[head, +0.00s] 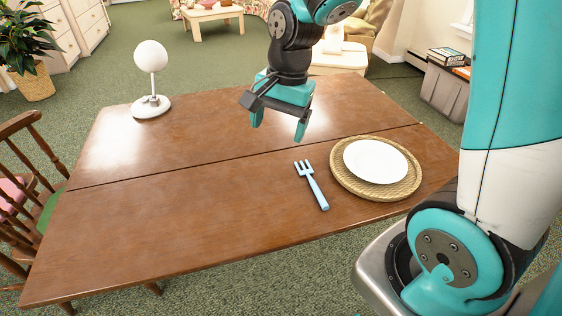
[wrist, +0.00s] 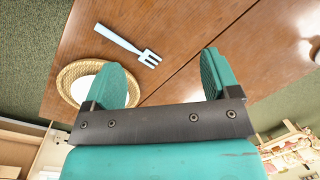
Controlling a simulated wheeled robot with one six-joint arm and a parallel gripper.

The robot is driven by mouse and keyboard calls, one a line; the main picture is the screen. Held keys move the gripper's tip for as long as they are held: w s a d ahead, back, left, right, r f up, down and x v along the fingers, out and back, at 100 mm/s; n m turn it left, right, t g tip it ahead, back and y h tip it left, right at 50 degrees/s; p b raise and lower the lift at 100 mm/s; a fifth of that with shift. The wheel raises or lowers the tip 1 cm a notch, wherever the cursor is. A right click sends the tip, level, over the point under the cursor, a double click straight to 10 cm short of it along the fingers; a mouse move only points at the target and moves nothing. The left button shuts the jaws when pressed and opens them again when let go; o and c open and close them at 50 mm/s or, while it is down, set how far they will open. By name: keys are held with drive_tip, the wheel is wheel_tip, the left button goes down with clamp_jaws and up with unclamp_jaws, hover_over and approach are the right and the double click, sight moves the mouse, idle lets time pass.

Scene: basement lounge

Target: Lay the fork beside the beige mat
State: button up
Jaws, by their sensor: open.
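A light blue fork (head: 311,185) lies flat on the wooden table, just left of the round beige woven mat (head: 342,183), with a small gap between them. Its tines point away from my body. A white plate (head: 375,161) sits on the mat. My gripper (head: 278,130) is open and empty above the table, farther back and to the left of the fork. In the wrist view the fork (wrist: 127,45) shows beyond my open fingers (wrist: 168,80), and one finger covers part of the mat (wrist: 66,75) and plate.
The brown table (head: 170,215) has wide free room at left and front. A white globe lamp (head: 151,75) stands at its back left edge. A wooden chair (head: 25,190) stands at the left. A grey bin with books (head: 446,85) is beyond the right end.

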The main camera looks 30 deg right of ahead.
drive_tip(key=s+a+r+n+y, duration=0.1)
drive_tip(key=s+a+r+n, duration=0.2)
drive_tip(key=s+a+n, duration=0.2)
drive_tip(key=s+a+r+n+y, duration=0.1)
drive_tip(key=s+a+r+n, duration=0.2)
drive_tip(key=s+n, duration=0.9)
drive_tip(key=a+n, duration=0.1)
drive_tip(key=a, duration=0.2)
drive_tip(key=shift+g+y, duration=0.3)
drive_tip(key=shift+a+r, duration=0.1)
drive_tip(key=shift+r, duration=0.05)
wheel_tip(320, 180, up, 7)
drive_tip(key=p, duration=0.7)
drive_tip(key=shift+w+r, duration=0.1)
